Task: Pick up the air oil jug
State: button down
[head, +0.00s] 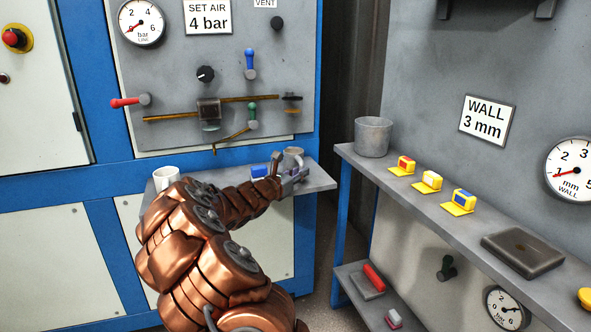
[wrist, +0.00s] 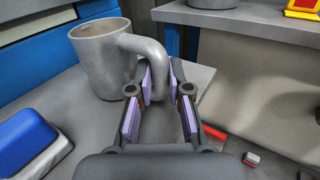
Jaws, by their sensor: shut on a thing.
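The air oil jug, a grey metal jug with a loop handle, is at the right end of the small grey shelf under the panel in the head view (head: 293,152). In the wrist view its body (wrist: 102,65) is upright at the upper left, with its handle toward me. My gripper (wrist: 160,82) is shut on the jug handle, whose lower part is between the padded fingers. My gripper also shows in the head view (head: 288,178). The jug's base appears to be at the shelf surface; I cannot tell if it touches.
A blue-topped block (wrist: 27,140) sits left of the jug on the shelf (head: 318,178). A white mug (head: 166,177) stands at the shelf's left end. The right bench (head: 405,195) holds a grey bucket (head: 373,137) and several yellow gauge blocks. A gap separates shelf and bench.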

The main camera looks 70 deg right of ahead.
aim_at(301, 161)
jog(key=shift+r, duration=0.25)
dwell(0.6)
jog(key=shift+r+p, duration=0.5)
jog(key=shift+r, duration=0.9)
jog(key=shift+a+r, duration=0.1)
jog(key=shift+r, duration=0.15)
jog(key=a+r+p, duration=0.1)
jog(key=a, duration=1.4)
jog(key=shift+w+a+r, duration=0.15)
jog(key=shift+w+a, duration=0.1)
jog(key=shift+a, duration=0.1)
jog(key=shift+a, duration=0.2)
